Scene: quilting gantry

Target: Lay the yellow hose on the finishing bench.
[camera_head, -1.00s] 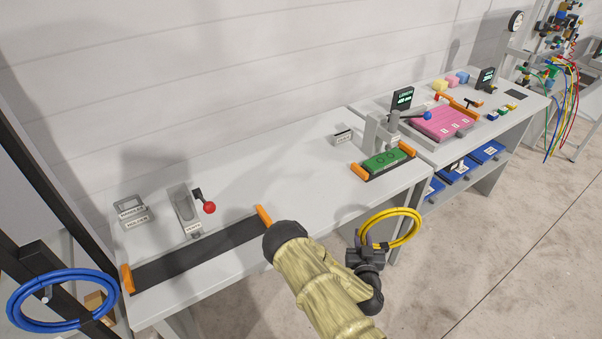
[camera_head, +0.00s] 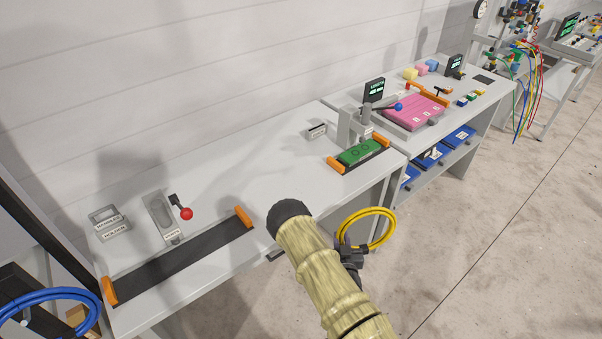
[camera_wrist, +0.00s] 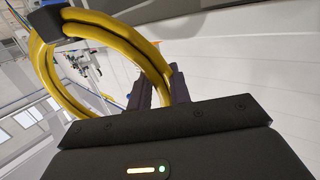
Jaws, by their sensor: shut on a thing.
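The yellow hose (camera_head: 366,230) is a coiled ring with a dark band. My gripper (camera_head: 350,252) is shut on its lower edge and holds it in the air, in front of the near bench's right end. In the wrist view the coil (camera_wrist: 42,62) rises from between the dark fingers (camera_wrist: 160,90). A long grey near bench (camera_head: 215,200) and a second grey bench (camera_head: 395,140) beyond it stand along the wall. No label that I can read tells which is the finishing bench.
The near bench bears a dark strip with orange ends (camera_head: 180,264), a red-knobbed lever (camera_head: 186,213), a holder (camera_head: 110,222) and a green piece (camera_head: 360,152). The second bench bears a pink block (camera_head: 412,110). A blue hose coil (camera_head: 50,302) hangs at lower left. The near bench's middle is bare.

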